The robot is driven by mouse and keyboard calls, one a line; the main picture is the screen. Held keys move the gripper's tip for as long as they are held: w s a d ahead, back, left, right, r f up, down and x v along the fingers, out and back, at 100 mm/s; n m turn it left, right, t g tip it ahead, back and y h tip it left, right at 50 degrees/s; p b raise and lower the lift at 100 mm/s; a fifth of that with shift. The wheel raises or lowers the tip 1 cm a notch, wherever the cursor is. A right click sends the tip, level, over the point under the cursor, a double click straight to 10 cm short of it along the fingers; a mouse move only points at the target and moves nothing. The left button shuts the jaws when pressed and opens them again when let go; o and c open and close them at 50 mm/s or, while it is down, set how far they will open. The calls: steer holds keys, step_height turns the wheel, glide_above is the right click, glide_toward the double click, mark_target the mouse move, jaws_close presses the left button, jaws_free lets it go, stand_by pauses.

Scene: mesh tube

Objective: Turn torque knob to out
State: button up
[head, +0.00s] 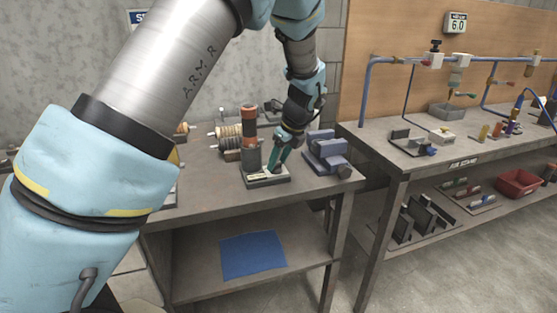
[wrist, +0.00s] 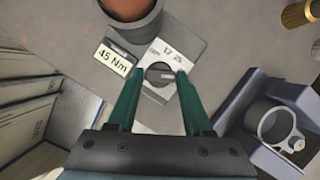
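The torque knob (wrist: 158,75) is a small round dark grey dial with a pale bar across it. It sits on a light grey plate (wrist: 186,46) printed with "12 25" and other marks too small to read. A label (wrist: 113,58) beside it reads "45 Nm". My gripper (wrist: 159,72) has green fingers spread on either side of the knob, with a visible gap to each side. I cannot tell how far above it the tips are. In the head view my gripper (head: 276,168) points down at the base (head: 264,182) of the torque station, and the knob is hidden there.
A blue-grey clamp fixture (head: 326,152) is close on the right. Spools (head: 229,136) stand behind left. A second bench (head: 405,172) with pipework is further right.

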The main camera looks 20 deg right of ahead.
jaws_close()
